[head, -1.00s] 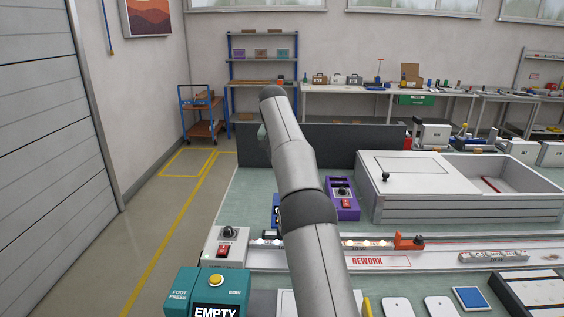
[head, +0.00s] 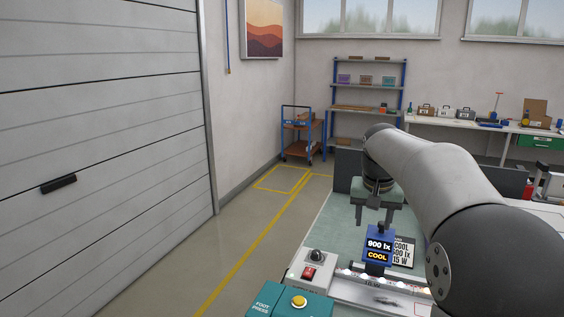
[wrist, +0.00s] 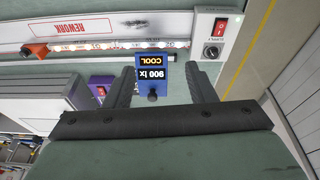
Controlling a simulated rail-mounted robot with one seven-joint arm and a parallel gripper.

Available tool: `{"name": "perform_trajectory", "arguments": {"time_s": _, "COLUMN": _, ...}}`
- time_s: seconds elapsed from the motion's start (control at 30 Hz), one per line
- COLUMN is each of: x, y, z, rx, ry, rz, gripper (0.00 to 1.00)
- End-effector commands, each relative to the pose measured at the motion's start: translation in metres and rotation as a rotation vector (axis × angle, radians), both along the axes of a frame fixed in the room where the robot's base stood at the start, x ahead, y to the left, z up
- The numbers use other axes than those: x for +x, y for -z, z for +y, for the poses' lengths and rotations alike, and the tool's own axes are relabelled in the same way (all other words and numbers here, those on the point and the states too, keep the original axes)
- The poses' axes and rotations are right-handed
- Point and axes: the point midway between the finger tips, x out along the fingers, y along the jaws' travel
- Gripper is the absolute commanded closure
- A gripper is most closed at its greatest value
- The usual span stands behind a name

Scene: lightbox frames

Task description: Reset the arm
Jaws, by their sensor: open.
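My arm reaches forward from the right in the head view. My gripper (head: 374,205) points down above the green bench top (head: 340,222). In the wrist view my gripper (wrist: 165,75) has its two dark fingers apart, with nothing held between them. A blue meter reading 900 lx COOL (head: 378,232) stands on the bench just in front of the gripper. In the wrist view the blue meter (wrist: 152,92) shows between the fingers in the picture; I cannot tell how far below them it is.
A power box with a red switch (head: 309,273) and a teal foot-press box (head: 290,306) stand at the front left. The lit rail (wrist: 110,45), its orange end piece (wrist: 35,51) and a purple box (wrist: 103,90) lie near the meter. Open floor (head: 240,235) is left of the bench.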

Motion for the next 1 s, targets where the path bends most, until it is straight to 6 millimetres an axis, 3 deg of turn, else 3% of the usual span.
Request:
{"name": "perform_trajectory", "arguments": {"time_s": 0.03, "x": -0.032, "y": 0.006, "z": 0.01, "rx": 0.006, "ry": -0.031, "rz": 0.014, "gripper": 0.5}}
{"name": "perform_trajectory", "arguments": {"time_s": 0.17, "x": -0.111, "y": 0.034, "z": 0.032, "rx": 0.021, "ry": -0.116, "rz": 0.054, "gripper": 0.5}}
{"name": "perform_trajectory", "arguments": {"time_s": 0.3, "x": -0.199, "y": 0.077, "z": 0.051, "rx": 0.034, "ry": -0.201, "rz": 0.093, "gripper": 0.5}}
{"name": "perform_trajectory", "arguments": {"time_s": 0.4, "x": -0.253, "y": 0.107, "z": 0.06, "rx": 0.042, "ry": -0.25, "rz": 0.116, "gripper": 0.5}}
{"name": "perform_trajectory", "arguments": {"time_s": 0.5, "x": -0.291, "y": 0.131, "z": 0.065, "rx": 0.047, "ry": -0.283, "rz": 0.133, "gripper": 0.5}}
{"name": "perform_trajectory", "arguments": {"time_s": 0.6, "x": -0.313, "y": 0.146, "z": 0.068, "rx": 0.049, "ry": -0.303, "rz": 0.143, "gripper": 0.5}}
{"name": "perform_trajectory", "arguments": {"time_s": 0.7, "x": -0.323, "y": 0.152, "z": 0.069, "rx": 0.051, "ry": -0.311, "rz": 0.149, "gripper": 0.5}}
{"name": "perform_trajectory", "arguments": {"time_s": 1.0, "x": -0.323, "y": 0.153, "z": 0.069, "rx": 0.052, "ry": -0.311, "rz": 0.151, "gripper": 0.5}}
